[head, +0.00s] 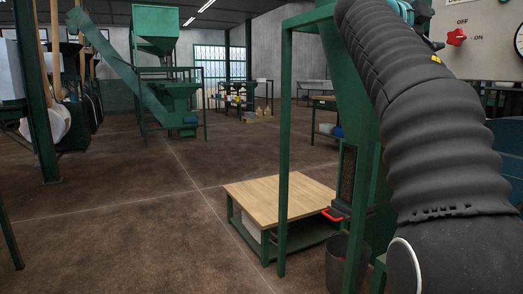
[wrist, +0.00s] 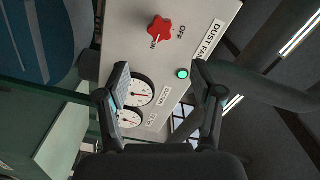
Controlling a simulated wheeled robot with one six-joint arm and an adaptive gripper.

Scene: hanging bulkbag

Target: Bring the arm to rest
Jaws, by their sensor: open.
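My arm, in a ribbed black sleeve, fills the right side of the head view and reaches up to the top edge. My gripper (wrist: 160,80) shows in the wrist view with its two black fingers apart and nothing between them. Beyond the fingers is a control panel (wrist: 120,45) with a red knob (wrist: 158,29), a lit green lamp (wrist: 183,73), two gauges (wrist: 140,92) and a "DUST FAN" label. The fingers overlap part of the panel in this view. I cannot tell the exact gap between them. The red knob also shows in the head view (head: 456,37).
A green frame (head: 284,150) stands close to my arm. A low wooden-topped table (head: 275,197), a red handle (head: 333,214) and a grey bin (head: 340,265) are beside it. A green conveyor (head: 120,65) stands further back. The floor at left and middle is clear.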

